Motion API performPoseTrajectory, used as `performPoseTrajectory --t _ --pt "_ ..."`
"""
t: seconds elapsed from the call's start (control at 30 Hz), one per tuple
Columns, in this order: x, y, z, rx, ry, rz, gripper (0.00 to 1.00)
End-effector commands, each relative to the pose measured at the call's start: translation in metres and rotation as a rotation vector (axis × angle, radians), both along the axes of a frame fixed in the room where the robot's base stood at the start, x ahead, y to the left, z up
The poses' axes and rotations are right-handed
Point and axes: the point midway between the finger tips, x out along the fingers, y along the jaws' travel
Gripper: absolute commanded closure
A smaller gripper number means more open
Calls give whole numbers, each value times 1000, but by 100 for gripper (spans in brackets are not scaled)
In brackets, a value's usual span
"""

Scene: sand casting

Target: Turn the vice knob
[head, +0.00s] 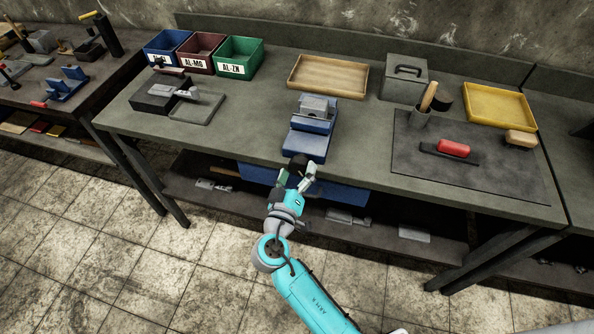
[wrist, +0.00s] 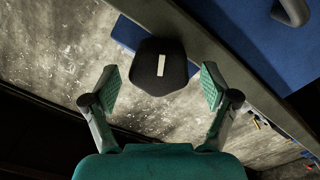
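The vice (head: 306,143) is blue with a grey block in its upper part and stands at the front edge of the middle workbench. Its black knob (head: 298,161) sticks out at the front, over the bench edge. In the wrist view the knob (wrist: 159,88) is dark and rounded, with a white mark running nearly upright. My gripper (head: 299,180) is open, with its fingers spread on either side of the knob. In the wrist view my gripper (wrist: 161,84) has visible gaps between both green finger pads and the knob, so no contact shows.
A wooden tray (head: 291,82) lies behind the vice, and a grey box with a handle (head: 403,84) stands to the right. A dark mat (head: 495,178) bears a red-handled tool (head: 453,148). Coloured bins (head: 238,72) stand back left. Below the bench is a shelf (head: 390,236).

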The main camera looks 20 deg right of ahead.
Motion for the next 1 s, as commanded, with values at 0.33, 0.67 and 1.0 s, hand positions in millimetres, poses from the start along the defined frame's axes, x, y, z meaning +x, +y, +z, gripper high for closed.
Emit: performPoseTrajectory --t 0.33,0.67,1.0 --pt "-6 6 0 -1 0 3 14" --pt "-53 41 1 -1 -1 6 14" --pt "-90 67 0 0 0 4 14"
